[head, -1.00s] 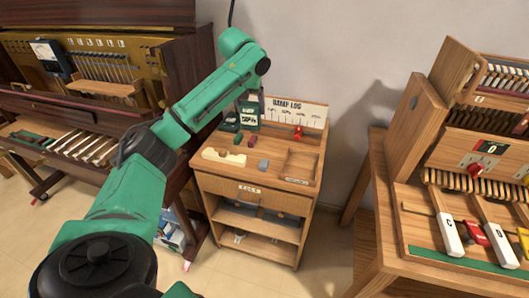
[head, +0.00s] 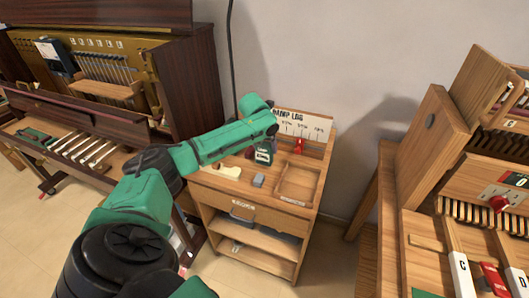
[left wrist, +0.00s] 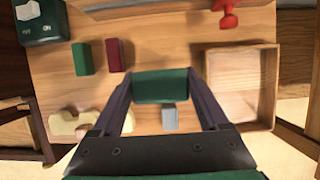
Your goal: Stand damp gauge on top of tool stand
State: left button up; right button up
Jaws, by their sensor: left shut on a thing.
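The tool stand (head: 240,189) is a wooden cabinet with a flat top, a DAMP LOG board at the back and open shelves below. My left gripper (head: 264,143) is over its top, partly hidden by my arm in the head view. It is shut on a dark green box with a pale display, which I take as the damp gauge (head: 263,157). In the left wrist view the gauge (left wrist: 162,86) sits between the fingers, seen from above, over the middle of the top. I cannot tell whether its base touches the wood. My right gripper is not in view.
A grey block (left wrist: 169,117) lies close to the gauge. Green (left wrist: 82,59) and red (left wrist: 114,55) blocks, a cream piece (left wrist: 72,125) and a green switch box (left wrist: 40,22) are left. A red item (head: 298,146) stands behind; a shallow tray (head: 297,183) is right.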

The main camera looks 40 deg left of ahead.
aim_at(264, 152)
pick_arm(q)
jog(key=f, duration=0.2)
jog(key=shift+s+f, duration=0.2)
jog(key=shift+f, duration=0.2)
jog(key=shift+w+f, duration=0.1)
jog(key=shift+f, duration=0.05)
jog(key=o, duration=1.4)
jog(key=shift+c, duration=0.2)
jog(key=v, duration=1.2)
